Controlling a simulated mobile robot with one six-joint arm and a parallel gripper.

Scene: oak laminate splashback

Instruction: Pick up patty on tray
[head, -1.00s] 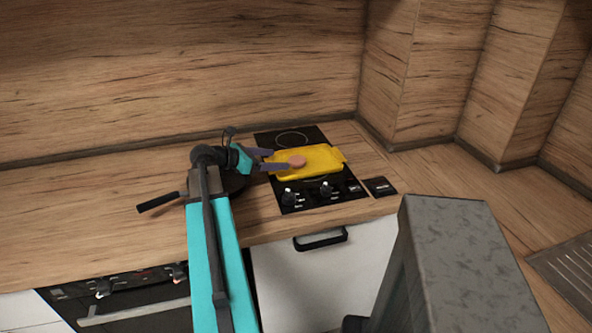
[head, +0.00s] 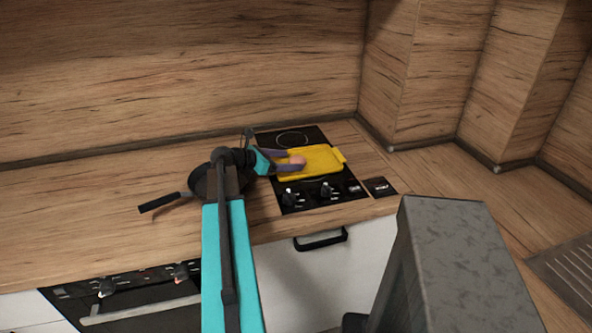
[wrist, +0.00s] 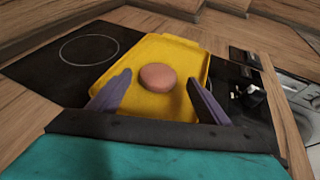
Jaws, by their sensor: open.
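The patty (head: 297,160) is a round, reddish-brown disc lying on the yellow tray (head: 325,157). The tray sits on the black cooktop. In the wrist view the patty (wrist: 157,77) rests flat near the middle of the tray (wrist: 180,50). My gripper (head: 297,160) is open, with its two purple fingers on either side of the patty in the head view. In the wrist view my gripper (wrist: 158,92) has a finger to the left and a finger to the right, with clear gaps to the patty. Whether the fingers touch the tray cannot be told.
The black cooktop (head: 290,197) has knobs along its front edge. A dark pan (head: 205,183) with a handle pointing left stands on the wooden counter (head: 90,210), partly behind my arm. The wooden splashback (head: 180,70) rises behind. The counter's left part is clear.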

